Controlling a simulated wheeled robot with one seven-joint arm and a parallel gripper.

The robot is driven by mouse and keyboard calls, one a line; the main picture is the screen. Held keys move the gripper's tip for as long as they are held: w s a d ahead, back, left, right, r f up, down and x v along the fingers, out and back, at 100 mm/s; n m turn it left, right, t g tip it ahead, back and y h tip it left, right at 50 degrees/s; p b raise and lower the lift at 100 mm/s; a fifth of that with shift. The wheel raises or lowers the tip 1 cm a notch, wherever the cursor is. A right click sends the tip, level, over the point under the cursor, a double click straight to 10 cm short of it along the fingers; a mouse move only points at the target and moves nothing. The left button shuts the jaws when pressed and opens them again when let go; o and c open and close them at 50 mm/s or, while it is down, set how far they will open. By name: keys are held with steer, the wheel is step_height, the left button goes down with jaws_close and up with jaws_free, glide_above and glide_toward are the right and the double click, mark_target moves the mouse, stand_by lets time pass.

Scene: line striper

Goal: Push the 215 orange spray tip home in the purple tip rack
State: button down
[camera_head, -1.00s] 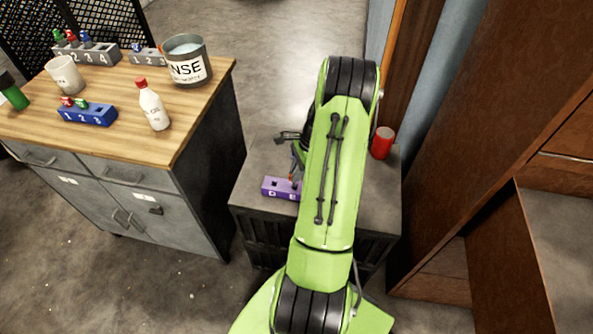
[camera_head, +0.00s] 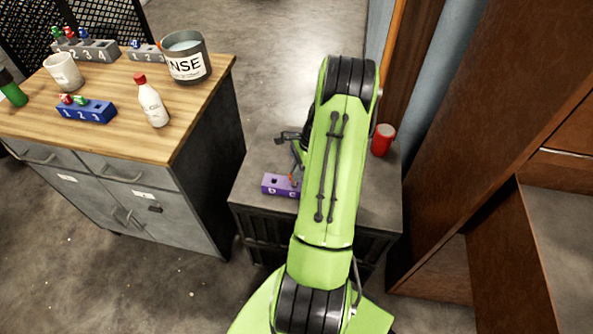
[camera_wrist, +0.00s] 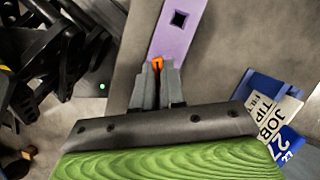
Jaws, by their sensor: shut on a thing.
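The purple tip rack (camera_head: 270,190) sits on the low dark grey cabinet, just left of my arm. In the wrist view the rack (camera_wrist: 187,35) shows one empty square hole. My gripper (camera_wrist: 158,72) is shut on the orange spray tip (camera_wrist: 157,62) at the near part of the rack. The fingers hide most of the tip and its hole, so I cannot tell how deep it sits. In the head view my arm covers the rack's right end, and only a speck of orange shows there.
A red can (camera_head: 382,140) stands on the cabinet top (camera_head: 255,160), right of my arm. A blue holder (camera_wrist: 258,88) with white job-tip labels lies right of my gripper in the wrist view. The wooden bench (camera_head: 110,135) at left bears a blue rack (camera_head: 85,113), bottle, cup and rinse bucket (camera_head: 187,62).

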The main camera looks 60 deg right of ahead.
steer(key=shift+f+b, duration=0.65)
steer(key=shift+f, duration=0.5)
steer(key=c, duration=0.8)
jaws_free()
steer(key=p+v, duration=0.6)
steer(key=v, duration=0.1)
stand_by(0.7)
